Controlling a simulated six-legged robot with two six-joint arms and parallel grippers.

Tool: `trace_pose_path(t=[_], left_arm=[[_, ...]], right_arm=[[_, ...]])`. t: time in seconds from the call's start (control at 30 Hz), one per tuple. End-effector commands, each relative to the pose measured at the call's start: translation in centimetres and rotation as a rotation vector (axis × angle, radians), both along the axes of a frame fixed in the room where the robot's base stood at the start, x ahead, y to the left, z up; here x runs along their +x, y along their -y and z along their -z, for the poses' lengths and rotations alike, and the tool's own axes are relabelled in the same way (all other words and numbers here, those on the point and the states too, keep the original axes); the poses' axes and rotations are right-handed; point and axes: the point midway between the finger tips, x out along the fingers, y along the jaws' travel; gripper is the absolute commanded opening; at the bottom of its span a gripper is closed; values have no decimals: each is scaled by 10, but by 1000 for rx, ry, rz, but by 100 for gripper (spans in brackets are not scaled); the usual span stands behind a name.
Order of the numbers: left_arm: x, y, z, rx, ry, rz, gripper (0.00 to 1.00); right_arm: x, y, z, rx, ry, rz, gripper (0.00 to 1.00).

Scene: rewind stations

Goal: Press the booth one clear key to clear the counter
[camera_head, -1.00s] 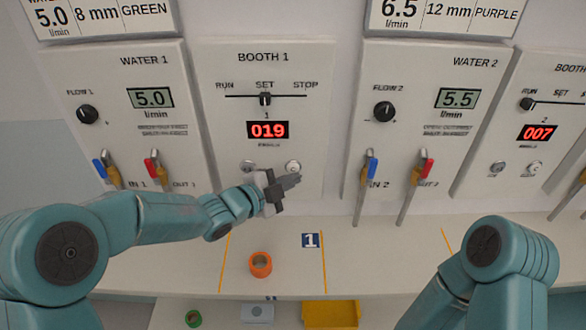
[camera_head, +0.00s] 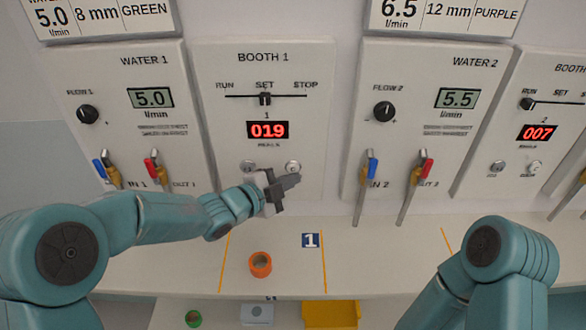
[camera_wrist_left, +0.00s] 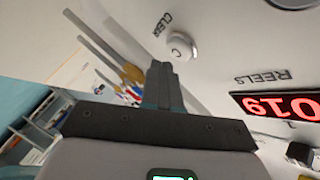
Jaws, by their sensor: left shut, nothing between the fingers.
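The booth 1 panel (camera_head: 230,120) stands upright on the wall, with a red counter (camera_head: 267,130) reading 019. Two round keys sit below the counter. The right one is the clear key (camera_head: 293,167); in the left wrist view it is a pale round button (camera_wrist_left: 182,46) marked C beside the word CLEAR. My left gripper (camera_head: 296,179) is shut and empty, its tips just below the clear key in the head view. In the left wrist view the fingertips (camera_wrist_left: 160,68) are close to the key and look apart from it. My right gripper is out of view.
The left key (camera_head: 249,166) is close by. The slider knob (camera_head: 265,98) is at SET. Water panels with valve levers (camera_head: 364,185) flank the booth. An orange ring (camera_head: 260,264) lies on the shelf (camera_head: 285,245); a yellow bin (camera_head: 330,313) is below.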

Motion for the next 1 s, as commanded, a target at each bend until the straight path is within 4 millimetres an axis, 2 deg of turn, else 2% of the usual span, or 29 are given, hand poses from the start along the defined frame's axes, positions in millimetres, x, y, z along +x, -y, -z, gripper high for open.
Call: trace_pose_path(t=[0.27,1.0], left_arm=[[8,0,0,0,0,0,0],[13,0,0,0,0,0,0]], right_arm=[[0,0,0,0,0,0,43],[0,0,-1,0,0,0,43]])
